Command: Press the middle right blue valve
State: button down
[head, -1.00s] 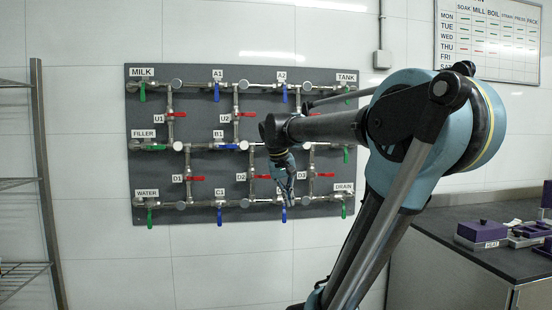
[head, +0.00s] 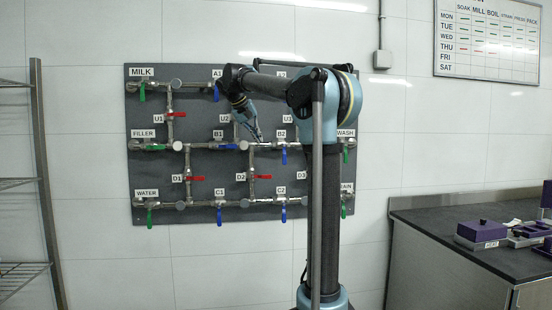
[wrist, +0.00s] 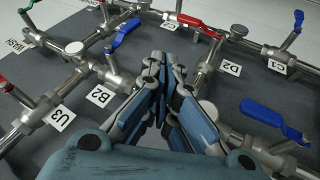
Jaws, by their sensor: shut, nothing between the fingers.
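The middle right blue valve is at the label B2, in the middle row of the pipe board. Its blue handle (head: 284,156) hangs down from the pipe, partly beside my arm. In the wrist view the same handle (wrist: 125,33) shows at upper left, above the B2 label. My gripper (head: 258,138) is shut and empty, in front of the middle row, to the left of the B2 handle. In the wrist view its fingertips (wrist: 163,62) are together, to the right of that handle and apart from it in the picture.
The B1 blue handle (head: 227,147) lies along the middle pipe to the left. The D2 red handle (head: 263,177) is below my gripper. The C2 blue handle (head: 284,215) hangs in the bottom row. My arm hides part of the board's right side. A dark counter (head: 470,225) stands at right.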

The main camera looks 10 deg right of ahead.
aim_at(284, 160)
jog(key=x, duration=0.9)
jog(key=shift+d+f, duration=0.1)
jog(key=shift+d, duration=0.05)
jog(key=shift+w+d+f, duration=0.1)
jog(key=shift+d+f, duration=0.15)
jog(key=shift+d, duration=0.8)
jog(key=shift+d+f, duration=0.2)
jog(key=shift+d, duration=0.9)
jog(key=shift+d, duration=0.1)
jog(key=shift+d, duration=0.1)
